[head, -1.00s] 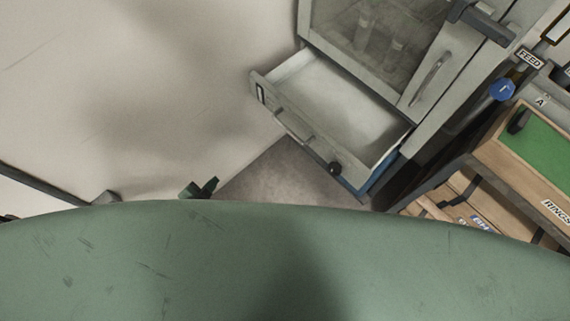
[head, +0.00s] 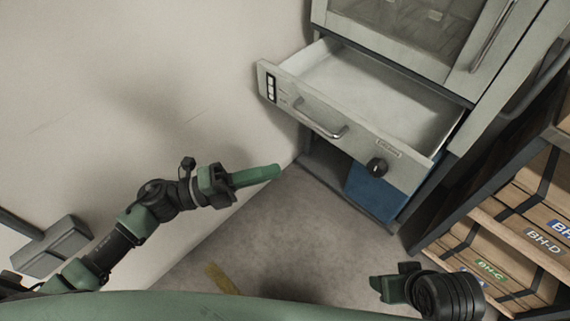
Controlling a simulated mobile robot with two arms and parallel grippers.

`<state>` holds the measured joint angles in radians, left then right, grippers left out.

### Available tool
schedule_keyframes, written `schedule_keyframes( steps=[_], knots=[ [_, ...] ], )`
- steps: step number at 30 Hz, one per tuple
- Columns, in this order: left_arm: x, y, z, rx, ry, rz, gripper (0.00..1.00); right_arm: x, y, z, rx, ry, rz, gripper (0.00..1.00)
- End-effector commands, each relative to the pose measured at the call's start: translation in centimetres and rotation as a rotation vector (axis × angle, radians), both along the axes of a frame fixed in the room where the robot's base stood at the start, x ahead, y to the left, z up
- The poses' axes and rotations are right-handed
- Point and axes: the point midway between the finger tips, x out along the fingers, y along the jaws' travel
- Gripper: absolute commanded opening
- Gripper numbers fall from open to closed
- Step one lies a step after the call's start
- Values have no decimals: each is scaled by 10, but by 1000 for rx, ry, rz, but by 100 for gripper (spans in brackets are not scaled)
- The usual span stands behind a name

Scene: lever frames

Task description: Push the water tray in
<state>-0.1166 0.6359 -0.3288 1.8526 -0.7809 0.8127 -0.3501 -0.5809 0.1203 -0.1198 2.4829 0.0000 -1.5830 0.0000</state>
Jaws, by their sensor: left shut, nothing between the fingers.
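The water tray (head: 375,152) is a pale grey drawer pulled out of the lower part of a grey cabinet (head: 395,52). Its front carries a bar handle (head: 318,125), a black knob and a small label. Its inside shows from above and looks empty. My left gripper (head: 277,171), with green fingers, is shut and empty. It shows below and to the left of the tray front, apart from it in the picture. My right gripper (head: 376,284) is at the bottom right, below the tray front; whether its fingers are open is not clear.
A blue box-like part (head: 378,194) shows under the tray. A pale wall (head: 130,90) runs along the left. A wooden shelf rack (head: 515,222) with labelled boxes stands close on the right.

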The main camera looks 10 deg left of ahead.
Motion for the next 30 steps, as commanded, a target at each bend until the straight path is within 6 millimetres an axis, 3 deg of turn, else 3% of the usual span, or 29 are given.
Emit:
schedule_keyframes(
  steps=[13,21,30],
  knots=[
    [32,-85,14,-6,0,2,0,0,0,2,0,0,0,60],
    [63,-96,18,-2,2,4,0,0,0,-3,0,0,0,60],
    [67,-97,19,-2,5,3,0,0,0,-3,0,0,1,60]
  ],
)
